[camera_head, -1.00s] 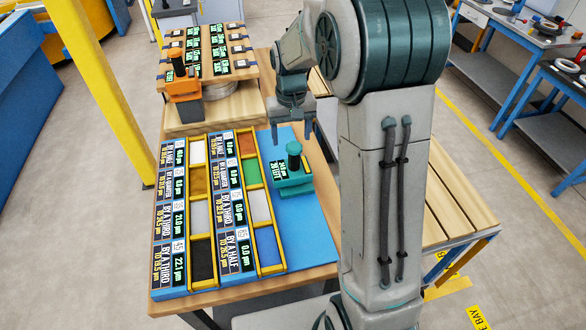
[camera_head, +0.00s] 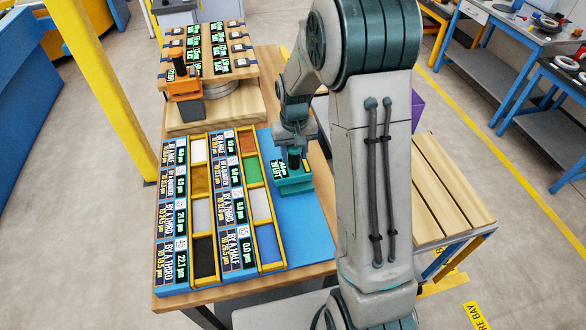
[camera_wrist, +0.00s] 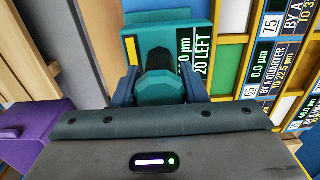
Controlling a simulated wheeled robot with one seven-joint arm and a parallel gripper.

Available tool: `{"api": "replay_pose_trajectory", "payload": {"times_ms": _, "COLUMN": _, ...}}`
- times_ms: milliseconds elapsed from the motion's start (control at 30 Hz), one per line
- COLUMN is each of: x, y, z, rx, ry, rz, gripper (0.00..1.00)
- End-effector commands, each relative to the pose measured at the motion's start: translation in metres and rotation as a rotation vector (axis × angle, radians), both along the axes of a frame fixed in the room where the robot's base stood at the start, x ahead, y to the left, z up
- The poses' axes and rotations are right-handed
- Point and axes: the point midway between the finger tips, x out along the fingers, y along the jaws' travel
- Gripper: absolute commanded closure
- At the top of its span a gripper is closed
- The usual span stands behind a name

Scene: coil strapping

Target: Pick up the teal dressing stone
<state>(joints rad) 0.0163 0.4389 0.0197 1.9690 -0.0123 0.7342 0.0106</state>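The teal dressing stone (camera_head: 293,181) is a teal block with an upright knob and a small lit display. It stands on the blue mat (camera_head: 306,220), right of the bins. In the wrist view its teal block (camera_wrist: 192,45) shows beyond the fingers, with the display reading "20 LEFT". My gripper (camera_head: 294,155) is directly above the block, pointing down. In the wrist view its two fingers (camera_wrist: 159,80) stand on either side of the knob, with narrow gaps visible near the fingertips. The gripper appears open; contact is hard to judge.
Two rows of yellow-edged bins (camera_head: 203,210) with label displays stand left of the stone. A purple object (camera_wrist: 35,130) is at left in the wrist view. The blue mat in front of the stone is clear.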

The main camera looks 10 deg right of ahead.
Motion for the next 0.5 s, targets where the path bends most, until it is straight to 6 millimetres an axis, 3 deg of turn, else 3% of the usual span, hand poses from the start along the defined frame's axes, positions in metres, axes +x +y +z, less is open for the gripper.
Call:
{"api": "replay_pose_trajectory", "payload": {"times_ms": 33, "x": 0.0002, "y": 0.0000, "z": 0.0002, "rx": 0.000, "ry": -0.001, "rz": 0.000, "gripper": 0.88}}
{"api": "replay_pose_trajectory", "payload": {"times_ms": 100, "x": 0.0002, "y": 0.0000, "z": 0.0003, "rx": 0.000, "ry": -0.001, "rz": 0.000, "gripper": 1.00}}
{"api": "replay_pose_trajectory", "payload": {"times_ms": 500, "x": 0.0012, "y": 0.0000, "z": 0.0033, "rx": 0.000, "ry": -0.004, "rz": 0.000, "gripper": 1.00}}
